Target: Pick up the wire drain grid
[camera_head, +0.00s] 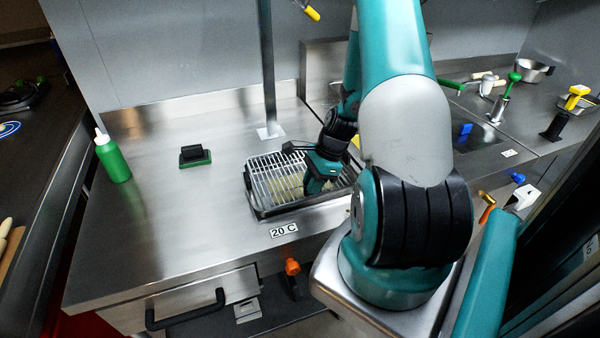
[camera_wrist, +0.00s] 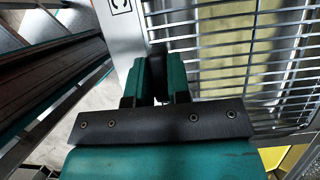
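The wire drain grid (camera_head: 270,175) is a silvery rack of thin parallel bars. It lies over a dark rectangular tray (camera_head: 262,213) on the steel counter. Something yellowish shows beneath its bars. My gripper (camera_head: 313,190) points down at the grid's near side and hides part of it. In the wrist view, the gripper's fingers (camera_wrist: 158,65) are close together at the grid's edge wire, with the grid's bars (camera_wrist: 260,50) to the right. The fingertips are dark, and I cannot tell whether they are shut on the wire.
A green bottle (camera_head: 113,160) and a black-and-green block (camera_head: 195,156) stand left on the counter. A metal post (camera_head: 267,70) rises behind the tray. A "20 C" label (camera_head: 284,230) is at the front edge. Counter left of the tray is mostly clear.

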